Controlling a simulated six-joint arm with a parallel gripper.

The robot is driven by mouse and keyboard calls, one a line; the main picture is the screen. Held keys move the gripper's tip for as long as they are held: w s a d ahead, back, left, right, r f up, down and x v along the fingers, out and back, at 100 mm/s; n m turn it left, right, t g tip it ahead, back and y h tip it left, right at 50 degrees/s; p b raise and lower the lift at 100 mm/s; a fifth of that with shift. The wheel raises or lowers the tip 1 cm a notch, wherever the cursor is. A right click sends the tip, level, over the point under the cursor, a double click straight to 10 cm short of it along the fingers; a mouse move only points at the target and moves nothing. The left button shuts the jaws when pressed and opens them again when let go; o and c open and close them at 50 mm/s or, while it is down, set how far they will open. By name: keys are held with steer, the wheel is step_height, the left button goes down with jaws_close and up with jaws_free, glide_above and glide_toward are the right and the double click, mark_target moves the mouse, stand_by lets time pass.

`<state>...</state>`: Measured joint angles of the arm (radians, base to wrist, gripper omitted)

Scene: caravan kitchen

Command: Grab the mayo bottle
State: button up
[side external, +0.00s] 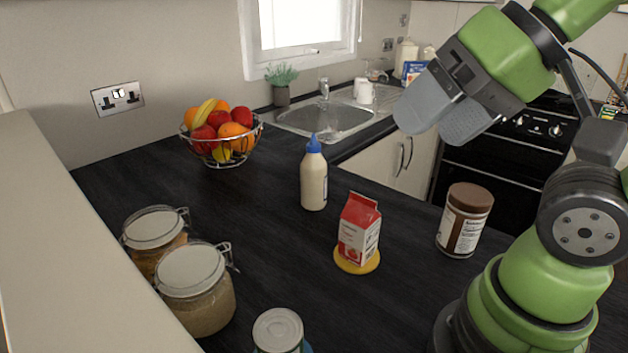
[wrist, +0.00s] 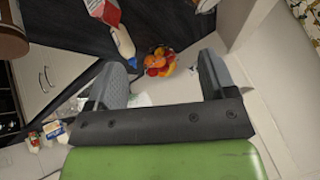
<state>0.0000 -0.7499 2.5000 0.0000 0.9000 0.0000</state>
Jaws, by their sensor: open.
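The mayo bottle (side external: 314,178) is cream coloured with a blue cap. It stands upright on the dark worktop (side external: 260,215), behind and left of a red and white carton. My gripper (side external: 428,125) is open and empty, raised above the worktop to the right of the bottle and well apart from it. In the wrist view the bottle (wrist: 123,42) shows at the top, beyond the left finger of my gripper (wrist: 168,75). Nothing is between the fingers.
The red and white carton (side external: 358,228) stands on a yellow disc (side external: 357,262). A brown-lidded jar (side external: 465,220) stands right of it. Two glass jars (side external: 196,290) and a tin (side external: 278,332) are at front left. A fruit bowl (side external: 222,140) and sink (side external: 326,119) lie behind.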

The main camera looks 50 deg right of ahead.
steer(key=shift+c, duration=0.7)
steer(key=shift+w, duration=0.1)
steer(key=m+g+h, duration=0.3)
steer(key=h, duration=0.1)
glide_above(314, 138)
steer(key=s+a, duration=0.4)
steer(key=s, duration=0.1)
step_height(314, 138, down, 5)
steer(key=shift+g+h, duration=0.4)
steer(key=x, duration=0.2)
steer(key=d+x, duration=0.1)
steer(key=x, duration=0.2)
steer(key=w+x, duration=0.1)
steer(key=x, duration=0.2)
steer(key=shift+d+r, duration=0.2)
steer(key=shift+r, duration=0.05)
steer(key=shift+x, duration=3.05)
steer(key=shift+w+a+r, duration=0.15)
steer(key=shift+a, duration=0.05)
jaws_close()
